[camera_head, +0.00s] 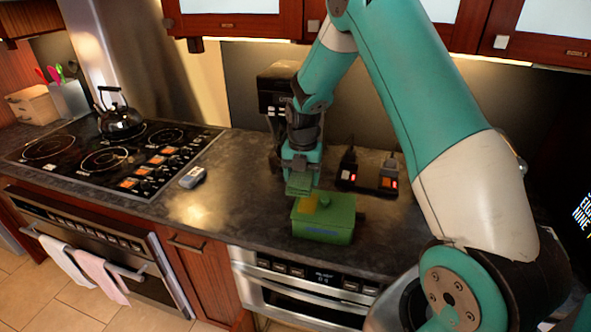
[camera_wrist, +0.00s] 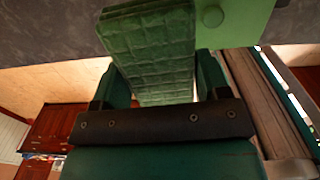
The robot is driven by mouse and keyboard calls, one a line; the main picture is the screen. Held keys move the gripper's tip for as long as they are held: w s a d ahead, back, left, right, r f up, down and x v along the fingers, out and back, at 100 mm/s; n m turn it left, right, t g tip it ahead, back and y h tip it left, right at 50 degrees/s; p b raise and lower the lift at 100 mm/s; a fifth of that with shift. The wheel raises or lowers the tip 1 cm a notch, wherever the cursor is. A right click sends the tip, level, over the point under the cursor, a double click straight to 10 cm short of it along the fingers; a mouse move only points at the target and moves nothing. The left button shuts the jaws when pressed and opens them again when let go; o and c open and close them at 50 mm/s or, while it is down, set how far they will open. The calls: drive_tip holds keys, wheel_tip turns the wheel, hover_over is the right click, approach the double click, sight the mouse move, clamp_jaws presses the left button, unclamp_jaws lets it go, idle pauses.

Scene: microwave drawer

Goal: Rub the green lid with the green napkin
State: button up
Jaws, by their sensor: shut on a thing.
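The green box (camera_head: 322,236) stands on the dark counter with its green lid (camera_head: 335,206) on top. A yellow patch (camera_head: 308,204) shows on the lid's left part. My gripper (camera_head: 301,178) points down above the lid's left back edge, shut on the folded green napkin (camera_head: 299,189). In the wrist view the quilted napkin (camera_wrist: 150,50) sticks out between my fingers (camera_wrist: 160,85). The lid (camera_wrist: 240,22) with its round knob (camera_wrist: 212,16) is beside the napkin at the upper right there. I cannot tell whether napkin and lid touch.
A dark coffee machine (camera_head: 278,88) stands behind my gripper. A black device with red lights (camera_head: 370,175) is behind the box to the right. A small grey object (camera_head: 192,177) lies left on the counter, near the stove (camera_head: 105,155) with its kettle (camera_head: 120,118). Counter between is clear.

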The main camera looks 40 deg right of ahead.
drive_tip(key=b, duration=0.4)
hover_over(301, 205)
wheel_tip(301, 205, down, 5)
drive_tip(key=shift+w, duration=0.15)
drive_tip(key=shift+f, duration=0.4)
drive_tip(key=shift+f+b, duration=0.75)
drive_tip(key=shift+f, duration=0.3)
drive_tip(key=shift+d, duration=0.1)
